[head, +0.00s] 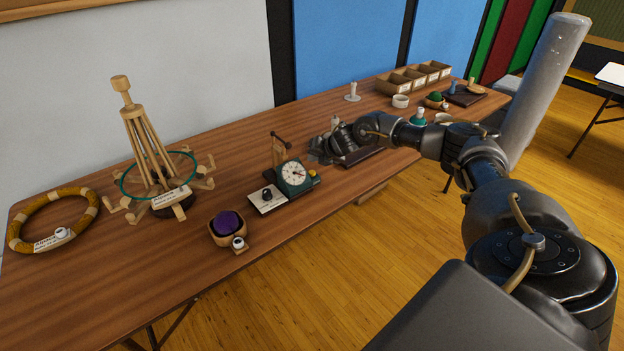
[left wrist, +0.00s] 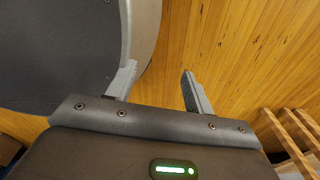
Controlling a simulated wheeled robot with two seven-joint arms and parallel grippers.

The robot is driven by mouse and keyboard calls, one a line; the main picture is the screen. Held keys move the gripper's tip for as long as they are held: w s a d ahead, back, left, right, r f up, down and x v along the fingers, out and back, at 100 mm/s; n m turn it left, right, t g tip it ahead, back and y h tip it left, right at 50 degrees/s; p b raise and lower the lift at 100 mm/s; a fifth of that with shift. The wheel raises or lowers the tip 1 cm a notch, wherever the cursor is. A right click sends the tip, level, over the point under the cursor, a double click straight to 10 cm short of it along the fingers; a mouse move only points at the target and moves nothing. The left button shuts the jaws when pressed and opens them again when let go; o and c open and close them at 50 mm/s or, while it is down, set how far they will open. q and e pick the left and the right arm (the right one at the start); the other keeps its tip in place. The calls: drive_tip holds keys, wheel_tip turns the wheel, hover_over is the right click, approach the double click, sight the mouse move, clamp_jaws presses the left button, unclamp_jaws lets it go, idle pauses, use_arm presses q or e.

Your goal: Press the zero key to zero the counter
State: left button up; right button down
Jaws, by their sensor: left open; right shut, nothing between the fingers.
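The counter (head: 293,177) is a dark green device with a round white dial, standing near the table's front edge in the head view. A small yellow key (head: 313,173) sits at its right side; I cannot read a label on it. A white card with a black knob (head: 267,194) lies at its left. My right gripper (head: 317,153) is shut and empty, just behind and to the right of the counter, apart from the key as far as I can tell. My left gripper (left wrist: 158,84) is open and empty in the left wrist view, with the wooden floor beyond it.
A bowl with purple yarn (head: 227,223) is in front. Compartment boxes (head: 413,78) are at the back right.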

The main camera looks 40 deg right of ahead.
sight(314, 174)
wheel_tip(314, 174, down, 3)
drive_tip(key=shift+b, duration=0.6)
use_arm(q)
drive_tip(key=a+f, duration=0.1)
drive_tip(key=w+a, duration=0.1)
drive_tip(key=a, duration=0.1)
drive_tip(key=shift+w+f, duration=0.1)
drive_tip(key=shift+f, duration=0.25)
drive_tip(key=shift+d, duration=0.15)
drive_tip(key=shift+s+d, duration=0.35)
drive_tip(key=shift+d, duration=0.05)
drive_tip(key=shift+w+a, duration=0.1)
drive_tip(key=shift+a, duration=0.1)
drive_tip(key=shift+f, duration=0.1)
drive_tip(key=shift+f, duration=0.15)
use_arm(e)
drive_tip(key=shift+f, duration=0.4)
